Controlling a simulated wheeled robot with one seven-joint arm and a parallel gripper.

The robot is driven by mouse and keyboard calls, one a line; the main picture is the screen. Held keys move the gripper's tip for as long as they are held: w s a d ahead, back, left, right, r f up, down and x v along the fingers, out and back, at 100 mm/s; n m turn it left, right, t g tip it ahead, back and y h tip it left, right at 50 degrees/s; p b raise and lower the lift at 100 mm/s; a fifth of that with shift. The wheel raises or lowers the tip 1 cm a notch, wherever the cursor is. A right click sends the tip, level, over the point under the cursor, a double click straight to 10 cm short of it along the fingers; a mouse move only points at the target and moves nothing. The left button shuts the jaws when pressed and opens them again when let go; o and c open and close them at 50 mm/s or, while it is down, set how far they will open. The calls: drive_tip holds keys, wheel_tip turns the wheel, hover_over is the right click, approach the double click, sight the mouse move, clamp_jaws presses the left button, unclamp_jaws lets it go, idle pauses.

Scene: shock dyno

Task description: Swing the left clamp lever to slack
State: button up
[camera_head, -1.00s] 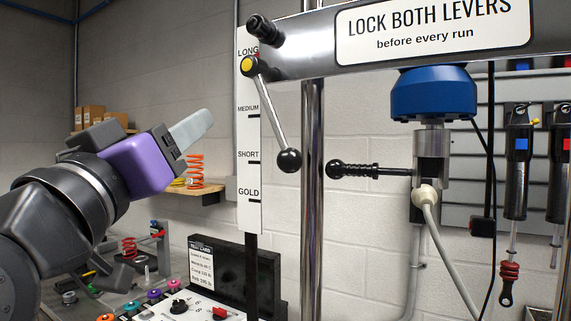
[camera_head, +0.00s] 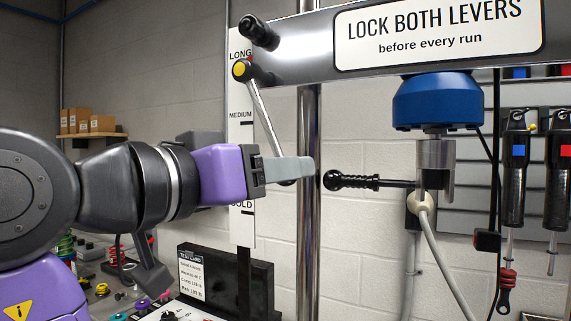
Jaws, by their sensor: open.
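The left clamp lever (camera_head: 263,115) hangs from a yellow-capped pivot (camera_head: 240,70) at the left end of the steel crossbar. Its silver rod slants down and to the right. The black ball knob at its lower end is mostly hidden behind my gripper. My gripper (camera_head: 304,169) reaches in from the left, its grey finger pointing right across the lower end of the lever. The fingers overlap in this view, so the gap between them does not show. I cannot tell whether the gripper touches the knob. Nothing is visibly held.
A chrome column (camera_head: 309,225) stands just right of the fingertip. A black ribbed handle (camera_head: 352,181) sticks out left from the centre clamp. A white scale strip (camera_head: 240,130) stands behind the lever. A black box with a card (camera_head: 225,280) sits below. Shocks hang at the right.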

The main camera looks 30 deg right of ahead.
drive_tip(key=shift+x, duration=1.15)
clamp_jaws()
idle(0.6)
